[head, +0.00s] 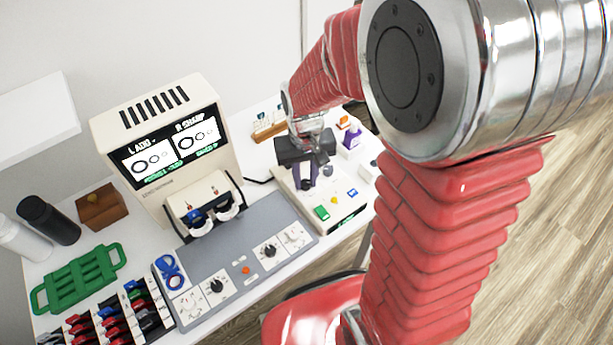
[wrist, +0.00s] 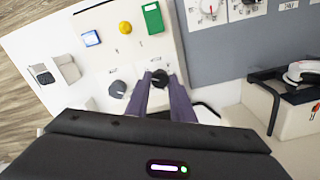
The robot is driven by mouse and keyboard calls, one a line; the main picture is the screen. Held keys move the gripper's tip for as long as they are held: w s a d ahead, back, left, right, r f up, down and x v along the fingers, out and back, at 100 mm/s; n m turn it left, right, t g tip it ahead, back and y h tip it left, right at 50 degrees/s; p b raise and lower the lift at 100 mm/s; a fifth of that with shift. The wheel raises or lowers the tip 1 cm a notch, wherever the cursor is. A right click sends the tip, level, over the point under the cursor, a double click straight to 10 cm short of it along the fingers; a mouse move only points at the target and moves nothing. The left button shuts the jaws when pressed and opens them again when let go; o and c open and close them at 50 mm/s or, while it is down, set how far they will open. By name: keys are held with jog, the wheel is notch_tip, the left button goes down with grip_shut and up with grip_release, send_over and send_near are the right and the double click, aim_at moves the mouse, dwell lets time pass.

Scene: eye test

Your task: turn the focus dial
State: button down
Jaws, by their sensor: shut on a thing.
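A cream control box (head: 303,207) stands at the right end of the table. In the wrist view its top (wrist: 138,52) carries two dark round dials. My gripper (head: 306,186) reaches down to this box. Its purple fingers (wrist: 160,84) are shut on the right-hand dark dial (wrist: 159,74), one finger on each side. The second dark dial (wrist: 117,89) is free, just left of the fingers. It also shows in the head view (head: 328,170). The dial labels are too small to read, so I cannot tell which is marked focus.
Green (head: 322,213), yellow (head: 333,199) and blue (head: 352,192) controls share the box. A grey panel (head: 245,225) with more dials lies left of it, before a two-screen machine (head: 165,125). A green rack (head: 80,278) and coloured lens holders (head: 115,318) stand farther left.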

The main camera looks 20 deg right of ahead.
aim_at(305, 182)
jog(key=shift+n, duration=1.4)
jog(key=c, duration=1.5)
grip_release()
jog(key=shift+c, duration=0.2)
jog(key=shift+r, duration=0.1)
notch_tip(305, 182, up, 14)
jog(key=shift+f, duration=0.2)
